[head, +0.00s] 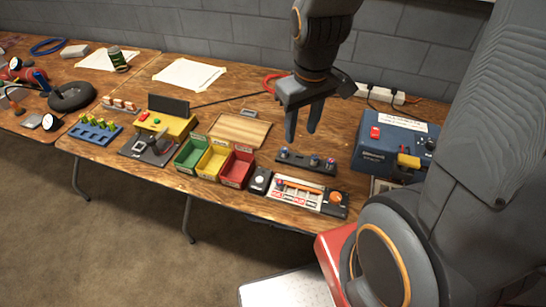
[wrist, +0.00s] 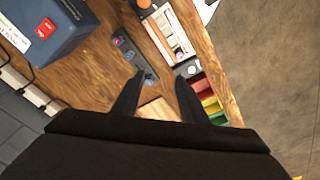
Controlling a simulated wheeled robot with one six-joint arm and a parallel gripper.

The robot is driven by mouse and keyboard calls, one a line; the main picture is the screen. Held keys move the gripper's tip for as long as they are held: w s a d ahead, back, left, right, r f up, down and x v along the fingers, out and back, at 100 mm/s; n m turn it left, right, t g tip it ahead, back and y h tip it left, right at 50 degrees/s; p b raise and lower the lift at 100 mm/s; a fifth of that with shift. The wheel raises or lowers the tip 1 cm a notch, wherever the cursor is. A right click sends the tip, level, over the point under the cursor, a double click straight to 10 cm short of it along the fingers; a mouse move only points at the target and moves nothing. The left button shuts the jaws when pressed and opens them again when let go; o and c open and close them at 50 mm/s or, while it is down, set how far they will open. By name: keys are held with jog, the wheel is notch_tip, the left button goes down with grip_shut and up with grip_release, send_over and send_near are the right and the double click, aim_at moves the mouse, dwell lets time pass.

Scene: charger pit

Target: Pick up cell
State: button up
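My gripper (head: 303,134) hangs over the right part of the wooden table, fingers pointing down, open with nothing between them. It also shows in the wrist view (wrist: 156,98). A dark narrow holder (head: 306,167) with several small round-topped pieces, possibly cells, lies just below and in front of the fingertips. In the wrist view the holder (wrist: 141,73) lies just beyond the fingers, with reddish and bluish tops; the fingers do not touch it. A blue rack (head: 88,134) at the left holds several yellow-topped upright pieces. I cannot tell for certain which piece is the cell.
Green (head: 192,153), yellow (head: 213,163) and red (head: 237,169) bins stand left of the holder. A white-and-orange panel (head: 300,194) lies in front of it. A blue box (head: 388,144) stands to the right. A wooden board (head: 240,130) lies behind the bins.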

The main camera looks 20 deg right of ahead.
jog(key=w+f+n+b, duration=0.3)
jog(key=w+f+n, duration=0.35)
jog(key=n, duration=0.35)
jog(key=n+g+b, duration=0.1)
jog(key=n+b, duration=0.1)
jog(key=n, duration=0.6)
send_over(285, 149)
jog(key=f, duration=0.4)
jog(key=shift+w+d+f, duration=0.15)
jog(key=shift+w+d, duration=0.05)
jog(key=shift+w, duration=0.1)
jog(key=shift+f, duration=0.5)
jog(key=f, duration=0.2)
jog(key=f+p, duration=0.1)
jog(key=f, duration=0.3)
jog(key=shift+s+a+p, duration=0.25)
jog(key=shift+s+p, duration=0.05)
jog(key=shift+f, duration=0.5)
jog(key=shift+c, duration=0.4)
grip_shut()
